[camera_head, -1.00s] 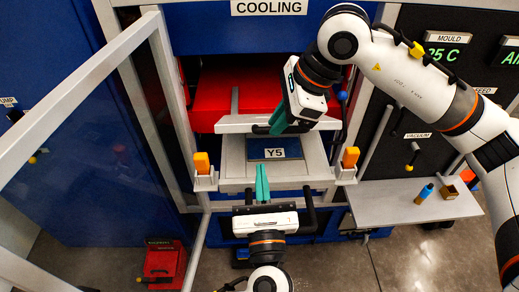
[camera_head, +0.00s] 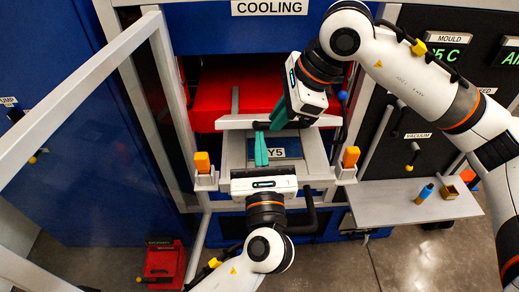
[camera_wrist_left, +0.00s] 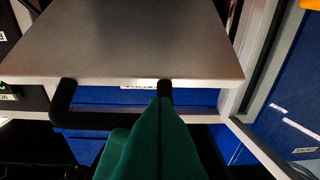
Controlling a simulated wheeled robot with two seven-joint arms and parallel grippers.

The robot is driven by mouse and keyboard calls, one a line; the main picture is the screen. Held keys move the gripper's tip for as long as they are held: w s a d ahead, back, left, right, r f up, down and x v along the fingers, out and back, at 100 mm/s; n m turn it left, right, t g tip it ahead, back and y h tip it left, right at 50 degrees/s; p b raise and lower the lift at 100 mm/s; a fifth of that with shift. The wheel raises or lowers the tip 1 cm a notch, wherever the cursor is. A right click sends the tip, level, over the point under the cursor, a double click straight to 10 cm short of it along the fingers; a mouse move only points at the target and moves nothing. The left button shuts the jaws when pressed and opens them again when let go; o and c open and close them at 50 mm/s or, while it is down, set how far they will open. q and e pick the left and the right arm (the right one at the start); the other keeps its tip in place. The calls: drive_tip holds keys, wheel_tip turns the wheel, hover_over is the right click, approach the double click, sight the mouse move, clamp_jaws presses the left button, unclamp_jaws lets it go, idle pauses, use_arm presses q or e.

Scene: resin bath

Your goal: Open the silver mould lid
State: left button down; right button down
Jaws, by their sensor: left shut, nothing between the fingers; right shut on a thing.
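The silver mould lid (camera_head: 232,122) shows in the head view as a pale grey slab with its edge facing me, raised above the mould base (camera_head: 232,162). A blue plate labelled Y5 (camera_head: 288,154) lies in the base. My right gripper (camera_head: 278,124) is shut at the lid's front edge, on what looks like its dark handle, mostly hidden by the fingers. My left gripper (camera_head: 261,140) is shut and empty, its teal fingers in front of the Y5 plate, just below the lid edge. The left wrist view shows its fingertips (camera_wrist_left: 160,105) by a grey slab with a black bar handle (camera_wrist_left: 110,121).
Orange blocks (camera_head: 202,162) and (camera_head: 351,157) stand on both sides of the base. A grey door frame (camera_head: 75,90) stands open at left. A shelf (camera_head: 395,207) with a blue-and-orange bottle (camera_head: 425,194) is at right. A red box (camera_head: 165,263) is on the floor.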

use_arm(q)
drive_tip(key=shift+w+a+r, duration=0.1)
drive_tip(key=shift+a+r, duration=0.05)
drive_tip(key=shift+r, duration=0.35)
use_arm(e)
drive_tip(key=shift+s+a+f, duration=0.1)
drive_tip(key=shift+s+f, duration=0.3)
drive_tip(key=shift+f, duration=0.1)
drive_tip(key=c, duration=1.7)
unclamp_jaws()
drive_tip(key=o, duration=0.3)
drive_tip(key=shift+f, duration=0.1)
use_arm(q)
drive_tip(key=shift+w, duration=0.1)
use_arm(e)
drive_tip(key=shift+w, duration=0.1)
